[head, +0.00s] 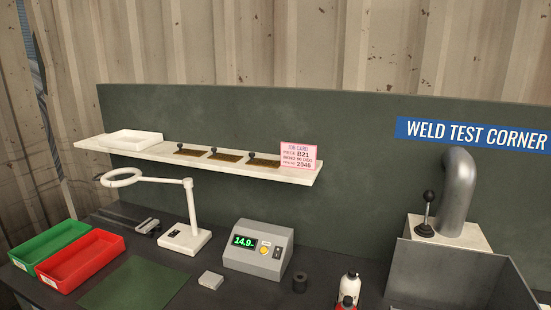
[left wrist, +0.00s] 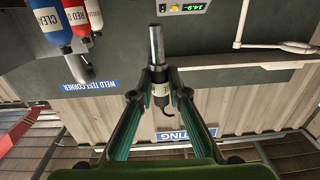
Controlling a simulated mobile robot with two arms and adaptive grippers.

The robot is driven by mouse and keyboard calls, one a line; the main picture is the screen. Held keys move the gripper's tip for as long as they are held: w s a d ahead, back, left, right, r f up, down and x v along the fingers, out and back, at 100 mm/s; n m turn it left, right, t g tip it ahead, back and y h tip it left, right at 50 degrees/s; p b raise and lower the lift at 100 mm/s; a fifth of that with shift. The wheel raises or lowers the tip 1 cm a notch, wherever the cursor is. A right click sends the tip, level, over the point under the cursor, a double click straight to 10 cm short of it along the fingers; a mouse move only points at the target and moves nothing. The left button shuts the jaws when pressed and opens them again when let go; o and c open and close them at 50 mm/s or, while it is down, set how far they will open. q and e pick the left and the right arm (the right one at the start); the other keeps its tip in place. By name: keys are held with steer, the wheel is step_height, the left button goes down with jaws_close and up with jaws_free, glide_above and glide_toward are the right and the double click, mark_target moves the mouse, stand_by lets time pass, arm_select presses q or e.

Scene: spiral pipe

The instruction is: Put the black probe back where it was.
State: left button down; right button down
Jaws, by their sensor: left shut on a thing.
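My left gripper (left wrist: 160,82) shows only in the left wrist view, where the scene appears upside down. It is shut on a probe (left wrist: 158,48) with a silver rod end, a dark body and a pale label between the fingers. A short dark curl hangs from the probe's other end. The fingers hide part of its body. In the head view neither gripper nor the held probe shows. A short black cylinder (head: 300,282), perhaps a holder, stands on the bench to the right of the grey meter (head: 258,249), which reads 14.9.
A shelf (head: 220,163) carries a white tray (head: 133,139), black-knobbed pieces on brown pads and a pink card (head: 299,156). A lamp (head: 187,215), green bin (head: 49,241), red bin (head: 80,258) and bottles (head: 348,288) stand on the bench. A bent pipe (head: 461,190) rises at right behind grey panels.

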arm_select(q)
steer(key=s+a+r+n+t+y+b, duration=0.1)
steer(key=s+a+r+n+y, duration=0.2)
steer(key=s+a+y, duration=0.2)
steer(key=shift+s+a+r+n+y, duration=0.15)
steer(key=shift+s+a+n+y, duration=0.25)
steer(key=shift+s+a, duration=0.2)
steer(key=shift+d+b, duration=0.1)
steer(key=shift+b, duration=0.2)
